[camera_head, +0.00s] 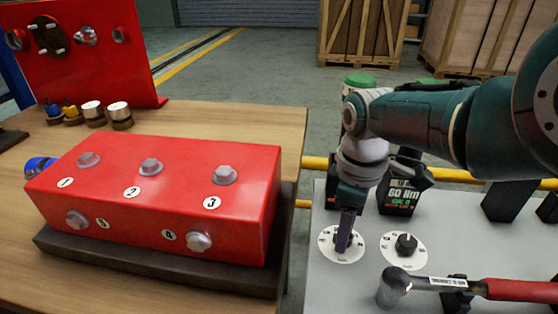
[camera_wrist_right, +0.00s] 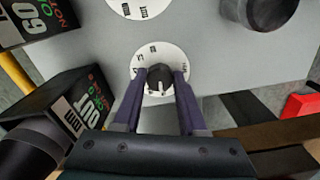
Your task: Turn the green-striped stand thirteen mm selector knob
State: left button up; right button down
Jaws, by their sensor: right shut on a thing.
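A black selector knob (camera_wrist_right: 159,77) stands in the middle of a round white dial (camera_wrist_right: 147,54) on the grey bench top. In the head view the same dial (camera_head: 331,257) is the left of two, and its knob is mostly hidden behind the fingers. My right gripper (camera_head: 344,238) points down over it. In the right wrist view its two dark fingers (camera_wrist_right: 160,82) close on the knob from both sides. The dial's small print is too small to read. A green-topped thing (camera_head: 357,81) shows behind my right wrist. My left gripper is out of view.
A second dial (camera_head: 391,257) with a black knob (camera_head: 406,244) sits close to the right. A black 60 Nm box (camera_head: 398,197) stands behind. A red numbered block (camera_head: 160,210) is on the wooden table.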

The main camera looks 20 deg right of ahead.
jog(key=shift+n, duration=0.3)
jog(key=shift+c, duration=2.3)
grip_release()
notch_tip(320, 180, up, 10)
jog(key=p, duration=0.8)
